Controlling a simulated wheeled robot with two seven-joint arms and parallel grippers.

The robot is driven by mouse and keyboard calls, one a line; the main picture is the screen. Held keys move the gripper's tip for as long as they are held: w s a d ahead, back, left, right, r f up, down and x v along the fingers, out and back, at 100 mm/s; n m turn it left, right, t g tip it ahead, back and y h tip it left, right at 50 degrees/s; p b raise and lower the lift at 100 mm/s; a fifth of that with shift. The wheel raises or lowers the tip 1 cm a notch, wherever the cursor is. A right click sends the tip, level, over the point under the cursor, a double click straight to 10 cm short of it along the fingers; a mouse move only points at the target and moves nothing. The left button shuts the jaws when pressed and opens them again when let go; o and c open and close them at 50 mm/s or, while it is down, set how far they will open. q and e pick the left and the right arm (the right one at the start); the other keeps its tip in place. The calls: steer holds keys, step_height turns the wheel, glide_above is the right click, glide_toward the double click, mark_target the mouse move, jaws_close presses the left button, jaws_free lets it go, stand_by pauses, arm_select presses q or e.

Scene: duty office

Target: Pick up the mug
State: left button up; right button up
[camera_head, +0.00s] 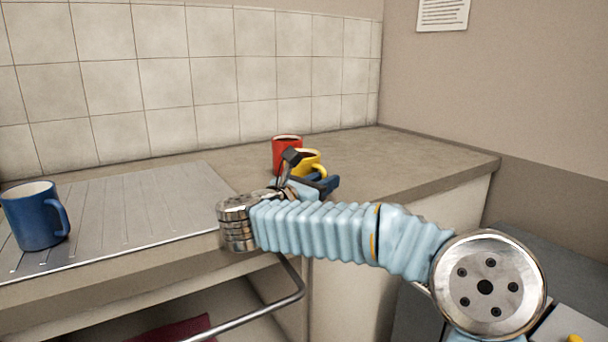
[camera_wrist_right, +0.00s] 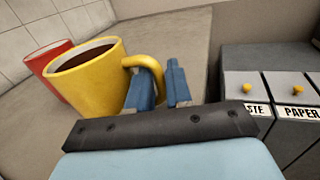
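A yellow mug (camera_head: 312,161) with dark contents stands on the counter in the head view, partly hidden by my right gripper (camera_head: 318,182). In the right wrist view the yellow mug (camera_wrist_right: 90,83) is at the left, its handle toward my right gripper (camera_wrist_right: 160,78). The two blue fingers are close together with the handle between them, and the gripper looks shut on it. A red mug (camera_head: 286,142) stands just behind the yellow one; it also shows in the wrist view (camera_wrist_right: 45,55). A blue mug (camera_head: 34,218) stands at the far left. My left gripper is out of view.
The blue mug is on a ribbed metal drainer (camera_head: 150,212). The counter (camera_head: 420,160) is clear to the right of the mugs, up to its edge. A tiled wall (camera_head: 170,85) runs behind. Grey bins (camera_wrist_right: 270,85) with labels and yellow knobs stand beyond the counter's edge.

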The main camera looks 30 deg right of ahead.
steer(key=shift+d, duration=0.1)
steer(key=shift+c, duration=0.2)
jaws_close()
steer(key=shift+r, duration=0.55)
steer(key=s+a+r+b, duration=0.2)
steer(key=s+a+r, duration=0.6)
steer(key=s+r, duration=0.3)
steer(key=shift+a+r, duration=0.15)
steer(key=shift+r, duration=0.35)
